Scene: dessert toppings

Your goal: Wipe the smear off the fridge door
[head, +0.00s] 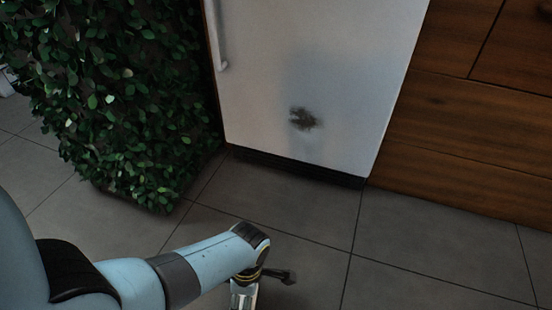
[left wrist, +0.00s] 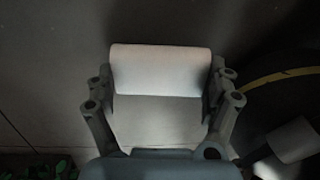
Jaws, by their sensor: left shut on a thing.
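The fridge door (head: 340,60) is pale and shut, with a dark smear (head: 303,118) on its lower part. A greyish haze surrounds the smear. My left gripper (left wrist: 161,88) is shut on a pale, rounded block (left wrist: 160,68), which spans the gap between its two fingers in the left wrist view. I cannot tell what the block is made of. In the head view my left arm reaches in from the left and bends down in front of the fridge, apart from the door. Its fingers and the block are not clear there. My right gripper is not in view.
A leafy green hedge (head: 120,90) stands left of the fridge. Brown wooden drawer fronts (head: 470,140) are at its right. A white handle (head: 217,40) runs along the door's left edge. The grey tiled floor (head: 430,250) is clear in front.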

